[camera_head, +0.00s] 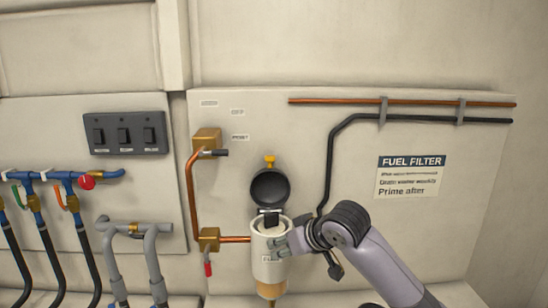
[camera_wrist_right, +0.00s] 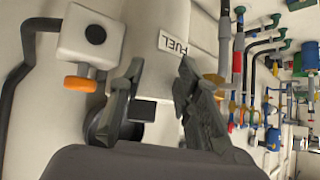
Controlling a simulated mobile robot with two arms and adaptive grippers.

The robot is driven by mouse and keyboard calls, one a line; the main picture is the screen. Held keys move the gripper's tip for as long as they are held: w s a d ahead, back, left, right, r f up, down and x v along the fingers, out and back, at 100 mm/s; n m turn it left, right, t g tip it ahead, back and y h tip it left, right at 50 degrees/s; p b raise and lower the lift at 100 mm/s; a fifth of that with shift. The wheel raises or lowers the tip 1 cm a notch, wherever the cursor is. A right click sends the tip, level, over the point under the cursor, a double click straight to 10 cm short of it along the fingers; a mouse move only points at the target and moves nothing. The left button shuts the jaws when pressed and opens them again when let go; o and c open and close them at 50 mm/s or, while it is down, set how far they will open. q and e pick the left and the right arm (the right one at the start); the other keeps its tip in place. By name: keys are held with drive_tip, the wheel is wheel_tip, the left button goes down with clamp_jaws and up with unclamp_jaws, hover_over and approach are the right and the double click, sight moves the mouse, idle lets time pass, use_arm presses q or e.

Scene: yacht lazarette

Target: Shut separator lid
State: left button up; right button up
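The separator (camera_head: 262,246) is a pale cylinder on the wall panel with an amber lower part. Its dark round lid (camera_head: 270,187) stands open, tilted up above the rim, with an orange knob (camera_head: 269,162) at its top. My right gripper (camera_head: 276,232) is at the upper front of the separator, just below the raised lid; it partly covers the rim. In the right wrist view my right gripper (camera_wrist_right: 158,95) has its fingers apart, with the pale surface marked FUEL (camera_wrist_right: 173,45) beyond them. I cannot tell whether a finger touches the separator. My left gripper is not in view.
A copper pipe with brass fittings (camera_head: 207,240) runs left of the separator. A black hose (camera_head: 329,160) and a FUEL FILTER sign (camera_head: 410,175) are to the right.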

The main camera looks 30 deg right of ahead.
drive_tip(key=s+d+r+m+t, duration=0.1)
drive_tip(key=d+r+t, duration=0.15)
drive_tip(key=r, duration=0.85)
drive_tip(key=d+r+m+t, duration=0.1)
drive_tip(key=d+r, duration=0.3)
drive_tip(key=r, duration=0.8)
drive_tip(key=p, duration=0.7)
approach(273, 158)
drive_tip(key=x, duration=0.8)
drive_tip(key=shift+r, duration=0.2)
drive_tip(key=shift+w+f, duration=0.35)
drive_tip(key=shift+w, duration=0.25)
drive_tip(key=shift+c, duration=0.3)
clamp_jaws()
